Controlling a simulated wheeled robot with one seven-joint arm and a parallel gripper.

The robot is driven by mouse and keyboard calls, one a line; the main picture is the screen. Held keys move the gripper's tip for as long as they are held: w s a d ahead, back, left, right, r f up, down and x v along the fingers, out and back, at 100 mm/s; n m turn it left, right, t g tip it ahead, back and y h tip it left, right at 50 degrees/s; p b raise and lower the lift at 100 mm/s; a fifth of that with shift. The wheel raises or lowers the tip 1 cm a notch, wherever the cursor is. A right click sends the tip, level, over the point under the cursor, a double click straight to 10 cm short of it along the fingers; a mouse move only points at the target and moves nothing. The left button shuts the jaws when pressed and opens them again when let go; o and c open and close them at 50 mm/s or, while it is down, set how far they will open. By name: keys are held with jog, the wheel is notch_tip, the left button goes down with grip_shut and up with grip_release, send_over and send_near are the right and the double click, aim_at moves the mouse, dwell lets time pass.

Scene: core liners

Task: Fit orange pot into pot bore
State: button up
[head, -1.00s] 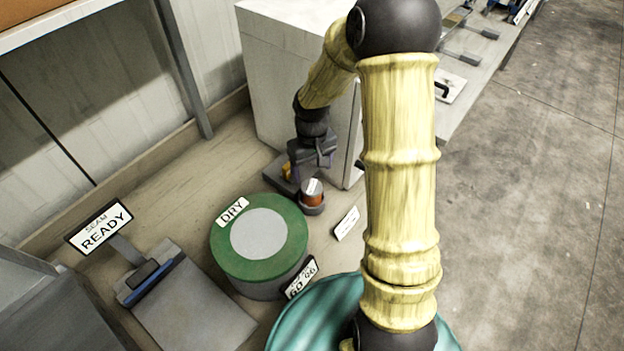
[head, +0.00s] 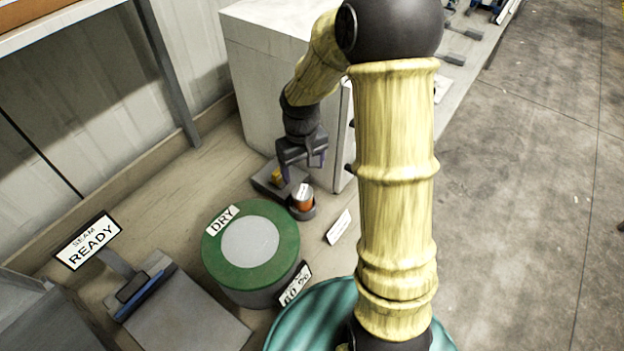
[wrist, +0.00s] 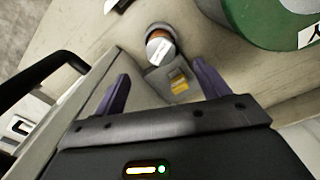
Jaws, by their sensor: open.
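The orange pot (head: 303,198), a small cylinder with a pale top and a white label, stands upright in a dark grey round holder (head: 304,214) at the end of a low grey block. Its orange side shows above the rim; how deep it sits I cannot tell. In the wrist view the pot (wrist: 160,47) lies ahead of the fingertips, between their lines. My gripper (head: 302,168) is open and empty, above and just behind the pot, apart from it. In the wrist view both purple fingers of the gripper (wrist: 161,82) are spread wide.
The grey block (head: 268,182) carries a small yellow part (head: 277,177). A green-topped drum marked DRY (head: 283,232) stands at the left front. A large pale cabinet (head: 262,95) rises behind my gripper. A small white card (head: 338,227) stands right of the pot.

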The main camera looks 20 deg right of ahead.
jog(key=s+r+m+t, duration=0.2)
jog(key=s+r, duration=0.3)
jog(key=s, duration=0.8)
jog(key=shift+r, duration=0.1)
dwell(1.4)
